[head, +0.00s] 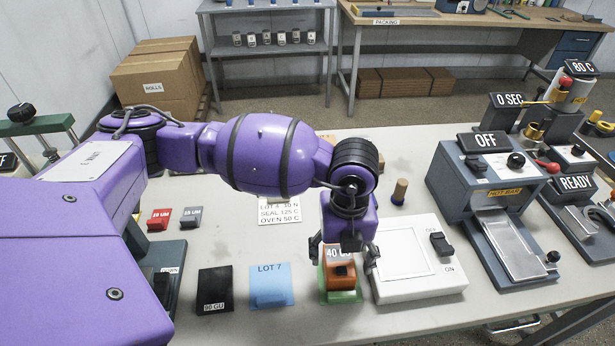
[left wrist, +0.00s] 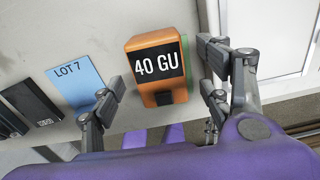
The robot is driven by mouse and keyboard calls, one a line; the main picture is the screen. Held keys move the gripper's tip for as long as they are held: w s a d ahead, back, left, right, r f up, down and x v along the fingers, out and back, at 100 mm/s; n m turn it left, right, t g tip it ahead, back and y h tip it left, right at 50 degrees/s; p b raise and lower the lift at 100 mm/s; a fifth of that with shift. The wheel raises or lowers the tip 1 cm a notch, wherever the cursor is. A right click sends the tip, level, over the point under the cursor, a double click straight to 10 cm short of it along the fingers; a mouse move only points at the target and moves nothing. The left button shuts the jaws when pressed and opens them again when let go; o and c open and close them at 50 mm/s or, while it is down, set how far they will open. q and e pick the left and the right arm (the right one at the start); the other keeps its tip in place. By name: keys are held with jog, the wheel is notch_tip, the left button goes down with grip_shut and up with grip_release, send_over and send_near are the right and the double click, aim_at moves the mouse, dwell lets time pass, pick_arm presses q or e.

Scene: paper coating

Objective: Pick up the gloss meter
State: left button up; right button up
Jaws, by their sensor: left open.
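The gloss meter (head: 340,283) is an orange block with a black display reading 40 GU, standing on a green card (head: 350,297) near the front of the table. In the left wrist view the gloss meter (left wrist: 157,67) shows its display upright in the picture, with a strip of green along its right side. My left gripper (head: 343,257) is open and points down over the meter. In the left wrist view its fingers (left wrist: 163,90) are spread on both sides of the meter, with nothing held. My right gripper is in neither view.
A white light box (head: 418,286) stands close to the right of the meter. A blue LOT 7 card (head: 271,286) and a black 90 GU tile (head: 215,289) lie to the left. A grey device marked OFF (head: 487,170) stands farther right. A cork-topped bottle (head: 399,192) stands behind.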

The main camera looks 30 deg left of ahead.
aim_at(340, 259)
pick_arm(q)
jog(key=shift+f, duration=1.8)
jog(key=shift+r, duration=0.1)
jog(key=c, duration=1.6)
jog(key=shift+c, duration=0.2)
jog(key=shift+r, duration=0.1)
